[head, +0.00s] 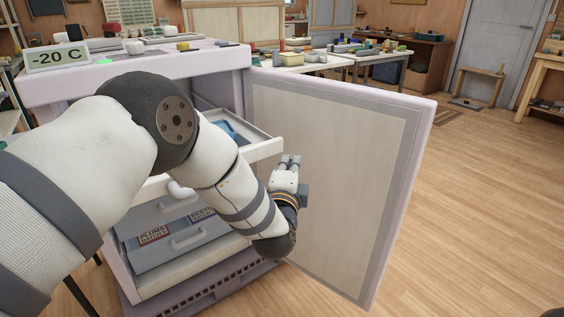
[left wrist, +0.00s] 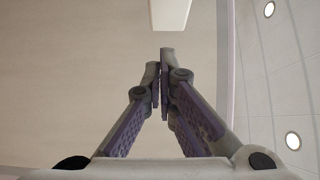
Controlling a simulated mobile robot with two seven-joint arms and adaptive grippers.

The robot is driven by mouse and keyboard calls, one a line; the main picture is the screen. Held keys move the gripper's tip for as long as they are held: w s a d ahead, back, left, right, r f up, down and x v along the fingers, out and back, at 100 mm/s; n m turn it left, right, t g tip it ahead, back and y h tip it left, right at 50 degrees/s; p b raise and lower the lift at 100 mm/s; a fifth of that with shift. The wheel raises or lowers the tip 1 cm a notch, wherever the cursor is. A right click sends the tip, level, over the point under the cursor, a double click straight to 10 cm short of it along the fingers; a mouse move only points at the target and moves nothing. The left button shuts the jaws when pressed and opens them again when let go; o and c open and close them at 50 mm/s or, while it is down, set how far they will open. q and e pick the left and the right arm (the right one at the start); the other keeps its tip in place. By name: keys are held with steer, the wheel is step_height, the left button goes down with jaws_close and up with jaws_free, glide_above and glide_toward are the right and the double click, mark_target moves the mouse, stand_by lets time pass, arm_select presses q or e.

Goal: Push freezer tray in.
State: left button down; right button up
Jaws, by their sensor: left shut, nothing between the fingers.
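The freezer (head: 248,92) stands open, with a "-20 C" sign (head: 58,56) on top. Its upper tray (head: 262,150) sticks out towards the open door and has something blue (head: 230,132) inside. My left arm crosses in front and hides much of the tray's left part and front. My left gripper (head: 290,159) is shut and empty, just right of the tray's right front corner. In the left wrist view its closed fingertips (left wrist: 162,60) point at a pale end (left wrist: 170,14), which looks like part of the tray; a small gap seems to show. My right gripper is out of view.
The open freezer door (head: 340,170) stands close behind and right of my gripper. Lower drawers (head: 185,240) with handles and labels sit inside the freezer. Wooden floor (head: 480,220) is clear to the right. Cluttered tables (head: 345,56) stand behind.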

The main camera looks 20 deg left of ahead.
arm_select(q)
steer(key=shift+w+a, duration=0.5)
steer(key=shift+a, duration=0.15)
steer(key=shift+w+a, duration=0.45)
steer(key=shift+a, duration=0.2)
